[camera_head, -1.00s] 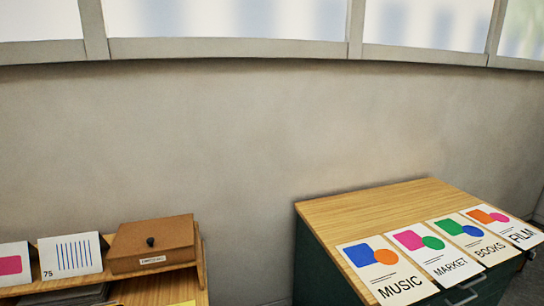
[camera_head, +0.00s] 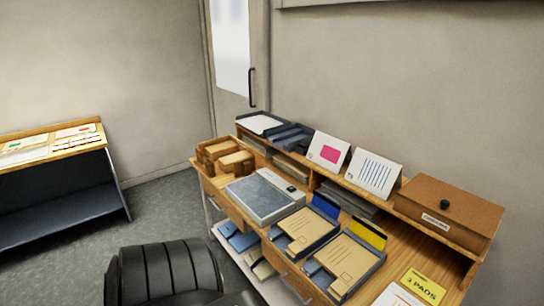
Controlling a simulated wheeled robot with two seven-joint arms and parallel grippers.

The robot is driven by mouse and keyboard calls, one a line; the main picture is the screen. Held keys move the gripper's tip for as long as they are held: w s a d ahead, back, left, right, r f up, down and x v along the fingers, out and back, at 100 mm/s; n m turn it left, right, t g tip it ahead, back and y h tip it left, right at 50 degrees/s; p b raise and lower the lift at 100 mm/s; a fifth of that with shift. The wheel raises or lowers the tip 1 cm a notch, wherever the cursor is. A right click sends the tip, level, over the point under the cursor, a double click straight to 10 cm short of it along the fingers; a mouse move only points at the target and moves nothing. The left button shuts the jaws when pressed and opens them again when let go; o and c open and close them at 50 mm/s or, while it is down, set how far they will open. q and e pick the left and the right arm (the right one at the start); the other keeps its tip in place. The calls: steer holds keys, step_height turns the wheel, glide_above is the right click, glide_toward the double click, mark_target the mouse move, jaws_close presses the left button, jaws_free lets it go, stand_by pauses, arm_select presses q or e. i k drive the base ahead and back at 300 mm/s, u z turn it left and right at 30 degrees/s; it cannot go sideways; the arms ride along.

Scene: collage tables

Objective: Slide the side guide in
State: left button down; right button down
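I cannot make out a side guide in this view. A flat grey device with a pale frame (camera_head: 265,198) lies on the wooden desk (camera_head: 398,262); a small dark display or button shows near its right end. I cannot tell whether the side guide belongs to it. Two open trays hold tan envelopes, one tray (camera_head: 300,232) nearer the device and one tray (camera_head: 343,264) further right. Neither of my grippers shows.
Another table (camera_head: 55,148) stands at left, with open floor between.

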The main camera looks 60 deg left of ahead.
mark_target(244, 168)
steer(key=u, duration=2.15)
